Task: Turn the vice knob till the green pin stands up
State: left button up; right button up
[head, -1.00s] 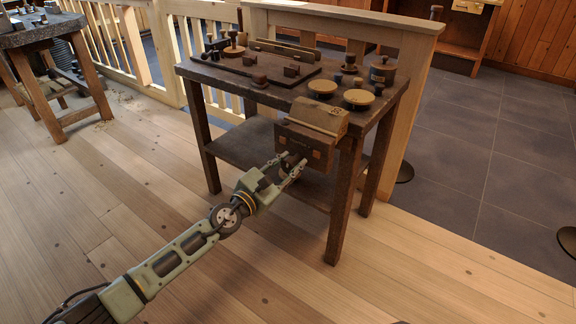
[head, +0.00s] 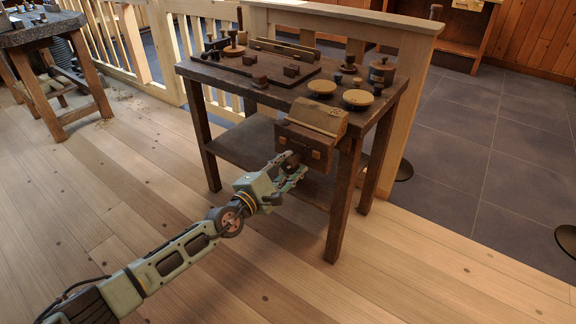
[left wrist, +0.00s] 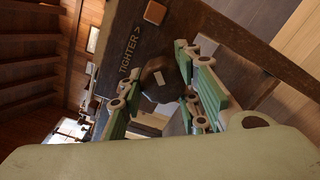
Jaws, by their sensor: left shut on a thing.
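The vice (head: 318,118) is a dark brown block on the front right edge of the workbench. Its front face bears small copper-coloured squares and, in the left wrist view, the lettering "TIGHTER >". The dark knob (left wrist: 158,76) with a pale mark sits below this lettering in that view. My left gripper (head: 290,167) is at the vice's front, its fingers on either side of the knob and shut on it. The fingers also show in the left wrist view (left wrist: 152,85). I cannot make out a green pin. My right gripper is out of view.
The workbench (head: 222,77) carries pale round dishes (head: 357,98), dark blocks and spools. Its lower shelf (head: 240,150) is bare. A wooden railing (head: 130,45) stands behind, another table (head: 38,38) at far left. The plank floor in front is clear.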

aim_at(286, 166)
pick_arm(q)
jog(key=shift+a+f, duration=0.15)
jog(key=shift+a, duration=0.05)
jog(key=o, duration=1.1)
jog(key=shift+s+a+r, duration=0.1)
jog(key=shift+a+r, duration=0.1)
jog(key=shift+c, duration=0.2)
jog(key=shift+d, duration=0.1)
jog(key=shift+d, duration=0.1)
jog(key=shift+s+a+f, duration=0.1)
jog(key=shift+s+a, duration=0.25)
jog(key=shift+s, duration=0.25)
jog(key=shift+r+v, duration=0.25)
jog(key=shift+v, duration=0.8)
jog(key=v, duration=0.8)
jog(key=shift+s+a, duration=0.15)
jog(key=shift+a, duration=0.15)
jog(key=shift+f, duration=0.15)
